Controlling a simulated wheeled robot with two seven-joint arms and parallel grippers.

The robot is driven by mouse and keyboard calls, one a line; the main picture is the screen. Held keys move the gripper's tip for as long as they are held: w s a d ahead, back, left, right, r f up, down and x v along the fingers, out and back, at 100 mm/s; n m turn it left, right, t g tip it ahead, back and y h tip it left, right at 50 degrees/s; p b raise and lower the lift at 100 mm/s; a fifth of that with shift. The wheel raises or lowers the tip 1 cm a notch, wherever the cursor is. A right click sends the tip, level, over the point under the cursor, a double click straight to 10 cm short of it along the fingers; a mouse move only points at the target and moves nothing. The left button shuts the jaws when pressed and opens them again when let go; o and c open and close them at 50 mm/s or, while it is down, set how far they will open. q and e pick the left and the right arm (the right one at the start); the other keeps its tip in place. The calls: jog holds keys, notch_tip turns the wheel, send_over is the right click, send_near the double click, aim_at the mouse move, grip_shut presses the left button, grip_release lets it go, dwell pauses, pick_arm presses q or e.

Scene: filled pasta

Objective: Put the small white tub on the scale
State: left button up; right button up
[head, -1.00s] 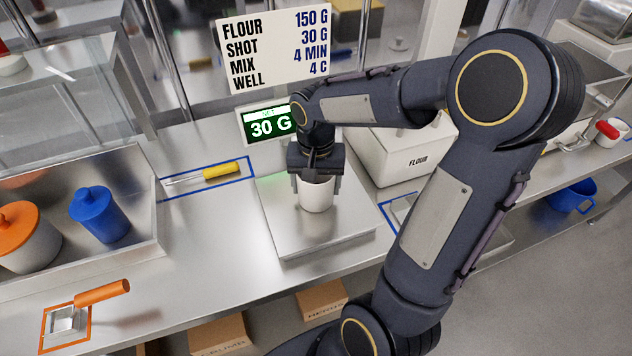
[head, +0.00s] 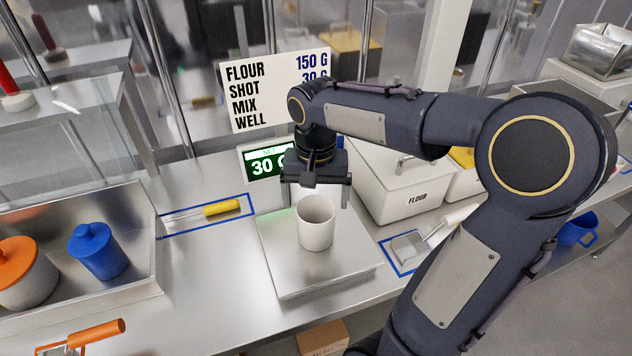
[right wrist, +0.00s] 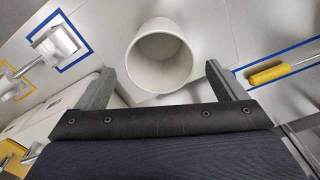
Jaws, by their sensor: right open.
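The small white tub (head: 316,226) stands upright on the steel plate of the scale (head: 285,268). Its open mouth faces up and looks empty in the right wrist view (right wrist: 160,62). The scale's green display (head: 267,162) reads 30 G, partly covered by my arm. My right gripper (head: 316,200) is open above and just behind the tub, its fingers apart and clear of it. In the right wrist view the two fingertips (right wrist: 160,78) spread on either side of the tub's near rim. My left gripper is not in view.
A white flour bin (head: 390,195) stands right of the scale, with a metal scoop (head: 408,245) in a blue outline. A yellow-handled tool (head: 222,208) lies to the left. A steel tray (head: 148,240) holds blue and orange-lidded containers. Bare counter lies between tray and scale.

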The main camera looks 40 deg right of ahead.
jog(key=s+a+f+n+t+y, duration=0.1)
jog(key=s+a+n+t+y, duration=0.2)
jog(key=s+a, duration=0.7)
jog(key=s+n+t, duration=0.2)
jog(key=s+n, duration=0.1)
jog(key=shift+s+a+f+t+y, duration=0.15)
jog(key=shift+t+y, duration=0.15)
jog(key=shift+y, duration=0.1)
dwell(0.8)
